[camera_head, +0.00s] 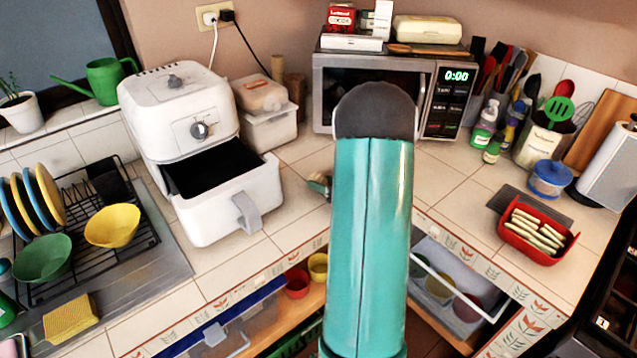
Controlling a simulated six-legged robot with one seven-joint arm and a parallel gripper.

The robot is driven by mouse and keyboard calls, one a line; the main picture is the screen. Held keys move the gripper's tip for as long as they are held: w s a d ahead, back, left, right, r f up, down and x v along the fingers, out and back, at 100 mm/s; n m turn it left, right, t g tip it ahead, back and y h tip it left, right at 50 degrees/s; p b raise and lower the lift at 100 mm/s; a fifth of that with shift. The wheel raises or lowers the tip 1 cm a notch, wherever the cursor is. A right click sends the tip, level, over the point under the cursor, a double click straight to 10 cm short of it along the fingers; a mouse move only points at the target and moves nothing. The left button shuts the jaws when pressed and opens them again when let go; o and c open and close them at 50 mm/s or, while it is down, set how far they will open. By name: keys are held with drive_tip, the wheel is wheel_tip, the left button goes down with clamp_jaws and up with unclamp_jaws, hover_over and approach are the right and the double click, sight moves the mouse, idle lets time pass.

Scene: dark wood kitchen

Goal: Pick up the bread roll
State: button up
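I see no bread roll that I can make out for certain. A pale tan, rounded shape (262,95) shows at the top of a white container (270,125) behind the air fryer; I cannot tell whether it is bread or part of the lid. My teal arm with its dark rounded joint rises in the middle of the view and covers part of the counter and the microwave front. My gripper's fingers are not visible.
A white air fryer (190,110) stands left with its drawer (225,200) pulled out. A microwave (325,85) stands behind my arm. A red basket (535,248) of pale sticks is on the right counter. A dish rack (135,222) is far left.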

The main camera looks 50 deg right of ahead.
drive_tip(key=c, duration=0.7)
drive_tip(key=shift+o, duration=0.2)
drive_tip(key=shift+r, duration=0.15)
drive_tip(key=shift+r, duration=0.6)
drive_tip(key=s+a+r, duration=0.9)
drive_tip(key=s+r, duration=0.1)
drive_tip(key=r, duration=0.1)
drive_tip(key=shift+a+r, duration=0.3)
drive_tip(key=shift+a, duration=0.05)
